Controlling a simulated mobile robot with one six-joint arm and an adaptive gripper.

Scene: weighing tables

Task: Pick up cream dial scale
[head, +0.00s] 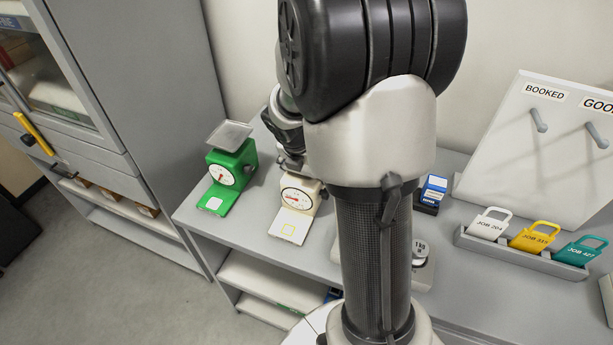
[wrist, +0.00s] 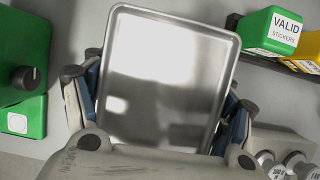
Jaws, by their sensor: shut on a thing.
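The cream dial scale (head: 297,196) is at the table's front left, upright, with its red-marked dial and a plate with a yellow square facing forward. My gripper (head: 291,163) is at its top, partly hidden behind my arm. In the wrist view the scale's shiny metal pan (wrist: 168,75) lies between the two fingers of my gripper (wrist: 162,100), which are shut on the scale. The scale's body is hidden below the pan there. I cannot tell whether its base is touching the table.
A green dial scale (head: 226,168) stands close on the left. A blue box (head: 432,193) and a rack (head: 520,256) with job tags stand to the right, before a pegboard (head: 535,150). Metal weights (wrist: 275,168) and a green sticker box (wrist: 270,30) are near my gripper's right.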

